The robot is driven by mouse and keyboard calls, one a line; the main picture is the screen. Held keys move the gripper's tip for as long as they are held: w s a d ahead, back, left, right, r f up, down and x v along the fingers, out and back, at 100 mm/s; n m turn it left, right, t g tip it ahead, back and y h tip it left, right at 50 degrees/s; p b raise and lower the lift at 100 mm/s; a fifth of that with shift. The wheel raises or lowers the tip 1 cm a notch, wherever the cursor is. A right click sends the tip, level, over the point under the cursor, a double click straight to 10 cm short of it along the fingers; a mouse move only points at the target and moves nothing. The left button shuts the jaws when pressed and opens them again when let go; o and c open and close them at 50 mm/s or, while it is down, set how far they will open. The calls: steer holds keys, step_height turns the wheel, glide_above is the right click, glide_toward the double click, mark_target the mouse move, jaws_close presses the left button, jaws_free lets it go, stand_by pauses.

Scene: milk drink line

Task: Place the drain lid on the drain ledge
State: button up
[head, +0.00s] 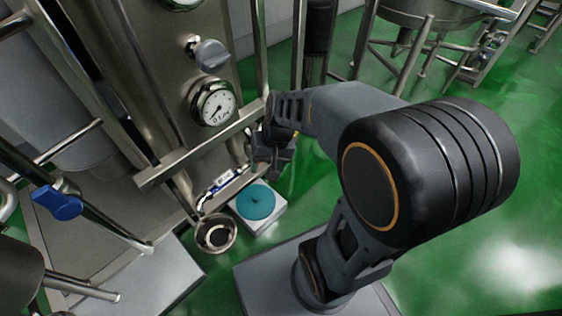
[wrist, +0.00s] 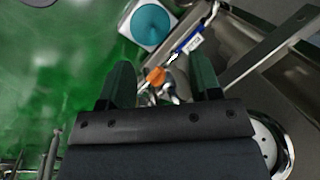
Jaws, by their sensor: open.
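A teal round disc with a small centre knob (head: 256,202), which looks like the drain lid, lies on a white square block (head: 270,226) on the floor. The disc also shows at the top of the wrist view (wrist: 151,25). A round metal drain bowl (head: 230,243) with a dark inside stands just left of the block; I cannot tell which part is the drain ledge. My gripper (head: 272,162) is above and behind the block, apart from the disc. In the wrist view its two fingers (wrist: 163,82) are spread and nothing is held.
In the wrist view a small orange part (wrist: 156,76) shows beyond the fingers. A steel frame with a gauge (head: 212,105) stands close left of my gripper.

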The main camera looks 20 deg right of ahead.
steer(key=s+d+r+n+t+h, duration=0.2)
steer(key=s+r+n+h, duration=0.1)
steer(key=s+r, duration=0.1)
steer(key=shift+d+t, duration=0.15)
steer(key=shift+t, duration=0.15)
steer(key=shift+r, duration=0.15)
steer(key=w+d+r+n+h+p, duration=0.1)
steer(key=d+r+n+h+p, duration=0.2)
steer(key=r+p, duration=1.7)
steer(key=s+a+r+m+y+p, duration=0.1)
steer(key=a+r+m+y+p, duration=0.2)
steer(key=r+p, duration=1.1)
step_height(320, 180, up, 2)
steer(key=shift+s+a+r+t, duration=0.15)
steer(key=shift+a+t, duration=0.05)
steer(key=shift+t, duration=0.2)
